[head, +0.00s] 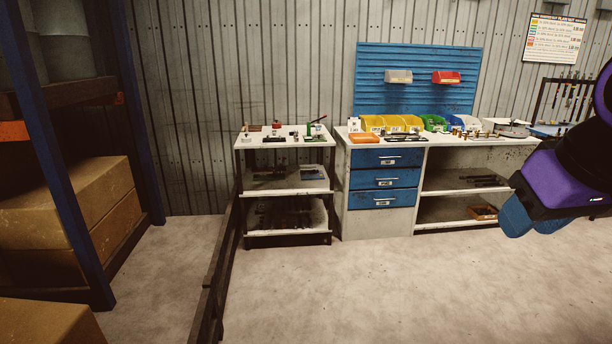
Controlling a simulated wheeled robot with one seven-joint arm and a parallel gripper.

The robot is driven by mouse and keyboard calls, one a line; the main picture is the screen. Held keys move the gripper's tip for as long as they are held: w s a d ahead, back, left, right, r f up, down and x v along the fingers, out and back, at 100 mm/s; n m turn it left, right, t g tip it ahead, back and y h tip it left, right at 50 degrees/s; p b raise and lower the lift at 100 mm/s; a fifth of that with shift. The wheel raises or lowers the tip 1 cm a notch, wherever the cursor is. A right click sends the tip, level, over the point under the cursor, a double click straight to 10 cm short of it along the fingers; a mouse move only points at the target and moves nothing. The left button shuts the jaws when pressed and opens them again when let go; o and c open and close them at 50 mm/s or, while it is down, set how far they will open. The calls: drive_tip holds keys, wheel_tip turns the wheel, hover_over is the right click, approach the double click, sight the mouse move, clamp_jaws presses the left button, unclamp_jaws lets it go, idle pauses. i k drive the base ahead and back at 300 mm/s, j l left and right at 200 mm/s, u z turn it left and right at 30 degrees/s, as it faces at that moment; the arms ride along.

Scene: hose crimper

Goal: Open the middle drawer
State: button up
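The middle drawer (384,180) is the second of three blue drawers in the white workbench. It looks shut, flush with the drawers above and below, and has a light horizontal handle and a small label. The top drawer (388,158) and the bottom drawer (382,199) also look shut. My arm, purple and black, enters at the right edge. Its blue end, my gripper (535,218), hangs in front of the bench's right side, well to the right of the drawers. Whether its fingers are open or shut does not show.
A shelf cart (287,189) stands left of the workbench (350,220). A dark low rail (212,285) runs along the floor towards it. A blue rack (80,200) with boxes stands at the left. The floor (370,290) before the drawers is clear.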

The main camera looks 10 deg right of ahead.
sight(379, 171)
drive_tip(key=i+z, duration=0.1)
drive_tip(key=i, duration=0.8)
drive_tip(key=i+j, duration=0.15)
drive_tip(key=i, duration=0.7)
drive_tip(key=i+l, duration=0.2)
drive_tip(key=i, duration=0.2)
drive_tip(key=i+l, duration=0.2)
drive_tip(key=i, duration=0.2)
drive_tip(key=i+l, duration=0.15)
drive_tip(key=i, duration=0.25)
drive_tip(key=i+l, duration=0.2)
drive_tip(key=i, duration=0.2)
drive_tip(key=i+l+u, duration=0.15)
drive_tip(key=l, duration=0.2)
drive_tip(key=i+l+u, duration=0.25)
drive_tip(key=i+l, duration=0.2)
drive_tip(key=l, duration=0.3)
drive_tip(key=i+l+u, duration=0.15)
drive_tip(key=l, duration=0.25)
